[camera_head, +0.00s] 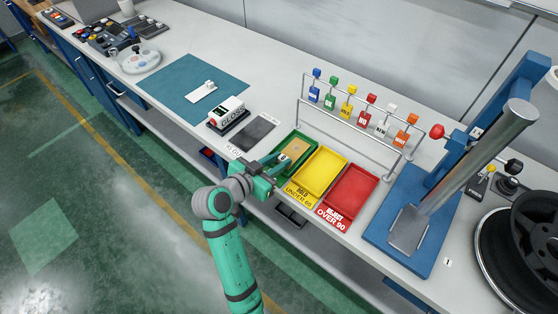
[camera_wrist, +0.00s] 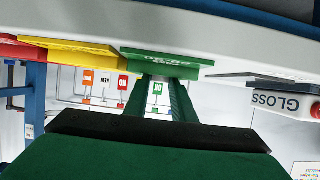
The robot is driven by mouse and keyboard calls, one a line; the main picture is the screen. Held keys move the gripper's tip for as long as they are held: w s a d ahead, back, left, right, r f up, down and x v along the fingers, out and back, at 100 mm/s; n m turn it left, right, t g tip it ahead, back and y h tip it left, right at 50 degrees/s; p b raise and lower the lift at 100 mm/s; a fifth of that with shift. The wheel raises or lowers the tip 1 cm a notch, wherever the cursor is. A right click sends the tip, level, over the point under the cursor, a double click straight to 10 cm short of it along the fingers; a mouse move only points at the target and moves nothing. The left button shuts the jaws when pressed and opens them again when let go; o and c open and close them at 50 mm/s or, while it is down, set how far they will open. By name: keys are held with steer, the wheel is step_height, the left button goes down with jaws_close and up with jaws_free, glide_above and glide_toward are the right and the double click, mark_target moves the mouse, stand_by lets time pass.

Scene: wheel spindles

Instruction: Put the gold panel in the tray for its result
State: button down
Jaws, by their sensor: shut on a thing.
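The gold panel (camera_head: 295,147) is a flat tan plate inside the green tray (camera_head: 311,138). My gripper (camera_head: 281,160) reaches over the near edge of that tray and is shut on the panel's near end. Whether the panel rests on the tray floor I cannot tell. The yellow tray (camera_head: 320,172), marked HOLD UNDER 60, and the red tray (camera_head: 352,190), marked REJECT OVER 90, stand to the right, both empty. The wrist view is upside down; the green tray's front label (camera_wrist: 165,58) shows beyond my fingers (camera_wrist: 160,88), its text unreadable. The panel is not clear there.
A gloss meter (camera_head: 228,113) and a dark grey plate (camera_head: 254,132) lie left of the trays. A rail with coloured hanging tags (camera_head: 348,103) stands behind them. A blue press stand (camera_head: 410,228) is at the right. A teal mat (camera_head: 185,85) lies further left.

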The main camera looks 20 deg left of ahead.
steer(key=shift+f, duration=0.1)
steer(key=c, duration=1.9)
jaws_free()
steer(key=shift+f, duration=0.1)
steer(key=o, duration=0.4)
steer(key=shift+w, duration=0.15)
steer(key=shift+a, duration=0.1)
steer(key=shift+a, duration=0.1)
steer(key=v, duration=1.2)
steer(key=shift+r, duration=0.25)
